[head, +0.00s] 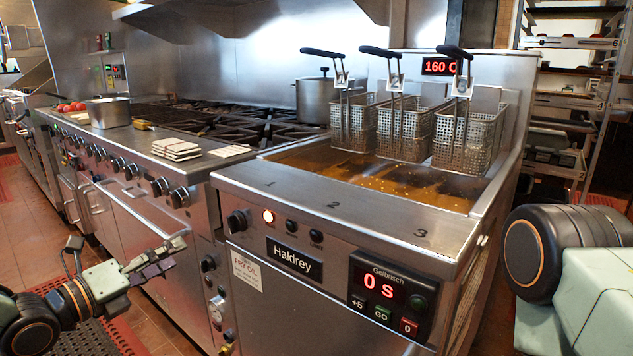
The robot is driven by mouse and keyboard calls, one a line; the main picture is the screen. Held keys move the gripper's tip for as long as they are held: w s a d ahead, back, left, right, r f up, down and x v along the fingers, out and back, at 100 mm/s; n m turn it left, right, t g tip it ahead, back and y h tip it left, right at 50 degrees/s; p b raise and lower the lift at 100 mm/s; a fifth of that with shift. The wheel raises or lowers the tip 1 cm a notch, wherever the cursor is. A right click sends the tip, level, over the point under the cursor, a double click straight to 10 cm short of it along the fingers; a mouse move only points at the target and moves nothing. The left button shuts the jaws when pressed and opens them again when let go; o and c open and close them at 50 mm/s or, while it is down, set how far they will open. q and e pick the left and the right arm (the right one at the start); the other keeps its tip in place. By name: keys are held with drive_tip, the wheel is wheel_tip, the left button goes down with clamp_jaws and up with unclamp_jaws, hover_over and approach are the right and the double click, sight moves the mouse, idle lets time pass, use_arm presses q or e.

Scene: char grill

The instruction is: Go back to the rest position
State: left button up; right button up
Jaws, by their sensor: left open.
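My left gripper (160,258) is at the lower left, in front of the stove's front panel and left of the fryer. Its fingers are apart with nothing between them. My right arm shows only as a dark joint and pale green link at the lower right edge; its gripper is out of view.
The fryer (330,215) has three wire baskets (353,122) hanging at its back above brown oil. The stove (110,160) carries a steel pot (316,98), a pan (108,112) and pale square slices (176,148). A rack (575,110) stands back right.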

use_arm(q)
drive_tip(key=s+d+f+n+g+y+p, duration=0.25)
drive_tip(key=s+f+n, duration=0.45)
drive_tip(key=n, duration=0.7)
drive_tip(key=s+d+f+n+g+y+p, duration=0.1)
drive_tip(key=s+f+n+g+y, duration=0.3)
drive_tip(key=f+n, duration=0.8)
drive_tip(key=s+f+n+g+y+p, duration=0.1)
drive_tip(key=s+f+n+g+p, duration=0.1)
drive_tip(key=s, duration=1.2)
drive_tip(key=s+d+f+n+g+y+p, duration=0.1)
drive_tip(key=s+n+g, duration=0.4)
drive_tip(key=s, duration=0.8)
drive_tip(key=shift+s+d+f+g+y+p, duration=0.25)
drive_tip(key=shift+s+f+g+y+p, duration=0.25)
drive_tip(key=shift+f+p, duration=0.45)
drive_tip(key=shift+w+r, duration=0.1)
drive_tip(key=shift+r, duration=0.05)
